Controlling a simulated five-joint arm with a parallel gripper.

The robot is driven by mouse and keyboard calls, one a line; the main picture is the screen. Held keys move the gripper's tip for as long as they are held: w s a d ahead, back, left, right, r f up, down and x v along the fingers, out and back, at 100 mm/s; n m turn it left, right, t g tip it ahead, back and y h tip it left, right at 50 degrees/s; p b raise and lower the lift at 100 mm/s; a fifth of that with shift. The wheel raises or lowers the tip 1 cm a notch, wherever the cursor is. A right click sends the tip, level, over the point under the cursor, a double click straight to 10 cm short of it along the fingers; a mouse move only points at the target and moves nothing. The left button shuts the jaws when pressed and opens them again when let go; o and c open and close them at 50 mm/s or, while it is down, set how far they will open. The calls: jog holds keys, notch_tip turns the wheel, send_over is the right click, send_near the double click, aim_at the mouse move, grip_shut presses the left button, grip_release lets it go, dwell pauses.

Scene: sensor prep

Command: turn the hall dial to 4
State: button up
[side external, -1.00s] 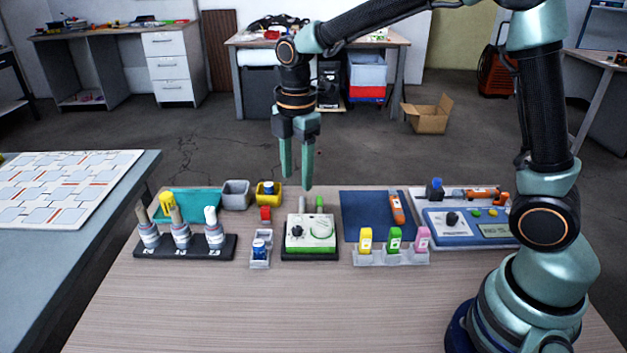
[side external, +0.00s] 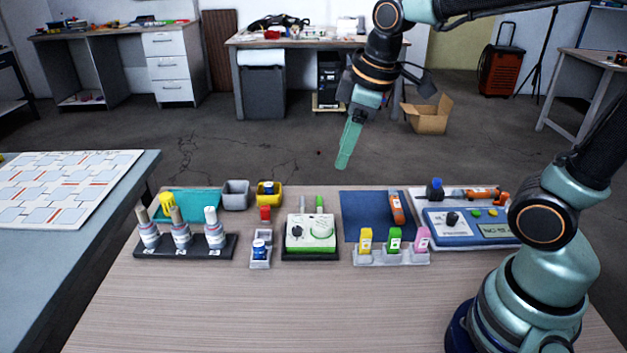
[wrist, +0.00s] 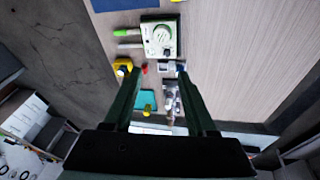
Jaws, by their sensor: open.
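A white box with a green lower edge (side external: 310,233) stands mid-table and carries a black knob (side external: 297,232) and a round green-ringed face. It also shows at the top of the wrist view (wrist: 160,38). A blue console (side external: 468,229) at the right has another black knob (side external: 452,219), two buttons and a small display. I cannot read which dial is the hall one, nor any setting. My gripper (side external: 344,160) hangs in the air above and behind the table, tilted, touching nothing. In the wrist view its fingers (wrist: 160,72) are apart with nothing held.
A black rack (side external: 186,250) with several bottles stands at the left. A pale holder (side external: 391,258) with yellow, green and pink pieces stands right of the white box. A dark blue mat (side external: 365,208) lies behind it. The front of the table (side external: 300,310) is clear.

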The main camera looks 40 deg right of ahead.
jog(key=shift+s+d+r+m+t, duration=0.1)
jog(key=shift+s+d+m+t, duration=0.25)
jog(key=shift+s+m, duration=0.7)
jog(key=shift+s+d+m+t, duration=0.35)
jog(key=shift+s+m, duration=0.35)
jog(key=shift+m, duration=0.6)
jog(key=shift+s+d+r+m+t, duration=0.1)
jog(key=shift+s+d+m+t, duration=0.25)
jog(key=shift+s+m, duration=0.7)
jog(key=shift+w+a, duration=0.1)
jog(key=shift+w, duration=0.05)
